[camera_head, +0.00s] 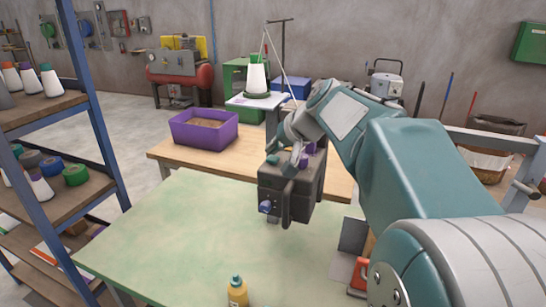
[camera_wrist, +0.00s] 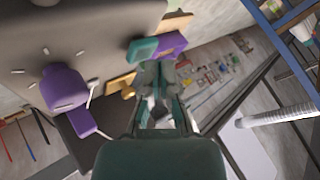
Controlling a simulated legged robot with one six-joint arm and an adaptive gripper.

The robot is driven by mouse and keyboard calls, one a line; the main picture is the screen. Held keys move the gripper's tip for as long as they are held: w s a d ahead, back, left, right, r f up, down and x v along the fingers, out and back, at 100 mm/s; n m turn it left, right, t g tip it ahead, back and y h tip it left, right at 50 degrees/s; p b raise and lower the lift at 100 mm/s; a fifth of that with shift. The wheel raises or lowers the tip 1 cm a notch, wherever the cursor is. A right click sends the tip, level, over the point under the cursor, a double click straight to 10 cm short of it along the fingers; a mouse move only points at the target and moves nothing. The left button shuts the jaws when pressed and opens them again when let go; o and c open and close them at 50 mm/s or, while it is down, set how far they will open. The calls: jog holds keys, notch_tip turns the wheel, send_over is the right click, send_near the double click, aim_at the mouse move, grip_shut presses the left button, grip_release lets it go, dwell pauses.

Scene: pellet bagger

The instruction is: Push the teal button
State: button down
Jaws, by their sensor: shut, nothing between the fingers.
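The teal button (camera_head: 272,160) sits on the top left of the dark grey machine head (camera_head: 300,192) in the head view. In the wrist view the teal button (camera_wrist: 142,48) shows just beyond my fingertips, slightly left of them. My gripper (camera_head: 297,160) is shut and empty, just right of the button and close over the machine head. In the wrist view my gripper (camera_wrist: 156,78) points toward the button. A small gap seems to separate them, but I cannot be sure they are apart.
A purple knob (camera_wrist: 62,88) with tick marks is on the machine face, with a purple lever (camera_wrist: 82,122) near it. A purple bin (camera_head: 203,130) stands behind on a wooden table. A yellow bottle (camera_head: 237,291) stands on the green table (camera_head: 170,235), mostly clear. Shelves (camera_head: 60,110) stand left.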

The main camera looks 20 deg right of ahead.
aim_at(274, 159)
jog(key=shift+f, duration=0.5)
dwell(0.6)
jog(key=shift+r, duration=0.95)
jog(key=shift+r, duration=0.1)
jog(key=shift+r, duration=2.95)
